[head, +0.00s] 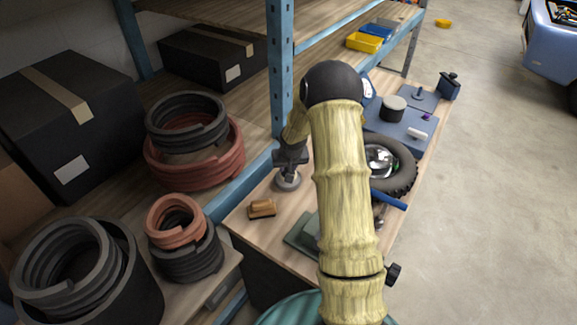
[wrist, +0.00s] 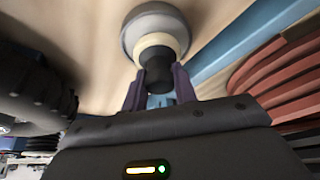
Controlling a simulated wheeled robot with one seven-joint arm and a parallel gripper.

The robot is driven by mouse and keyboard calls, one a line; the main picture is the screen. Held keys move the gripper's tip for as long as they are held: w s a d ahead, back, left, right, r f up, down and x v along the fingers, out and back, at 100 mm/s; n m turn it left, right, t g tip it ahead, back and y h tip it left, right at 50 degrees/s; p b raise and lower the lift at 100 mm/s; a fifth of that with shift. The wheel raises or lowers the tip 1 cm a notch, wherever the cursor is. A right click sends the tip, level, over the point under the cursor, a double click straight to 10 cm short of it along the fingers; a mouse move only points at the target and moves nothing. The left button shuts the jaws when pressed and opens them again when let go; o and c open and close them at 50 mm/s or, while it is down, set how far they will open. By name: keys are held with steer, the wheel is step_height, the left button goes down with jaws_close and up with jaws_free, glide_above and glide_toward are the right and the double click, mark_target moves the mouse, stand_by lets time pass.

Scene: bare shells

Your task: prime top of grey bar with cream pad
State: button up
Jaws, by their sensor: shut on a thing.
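My gripper (head: 291,160) is low over the left side of the wooden bench, by the blue shelf post. In the wrist view its two purple-grey fingers (wrist: 158,88) are shut on the black knob of a round pad (wrist: 158,42), which has a cream collar and a wide grey disc. The disc (head: 288,182) also shows under the gripper in the head view; I cannot tell whether it touches the bench. I cannot pick out the grey bar for certain. A flat grey-green piece (head: 302,234) lies partly hidden behind my arm.
An orange-brown block (head: 262,208) lies near the bench's left edge. Coiled hoses (head: 195,150) and black boxes (head: 72,120) fill the left shelf.

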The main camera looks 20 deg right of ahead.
steer(key=shift+f+b, duration=0.5)
steer(key=shift+f, duration=0.05)
stand_by(2.2)
steer(key=shift+r+p, duration=2.55)
steer(key=shift+r, duration=1)
steer(key=shift+w, duration=0.1)
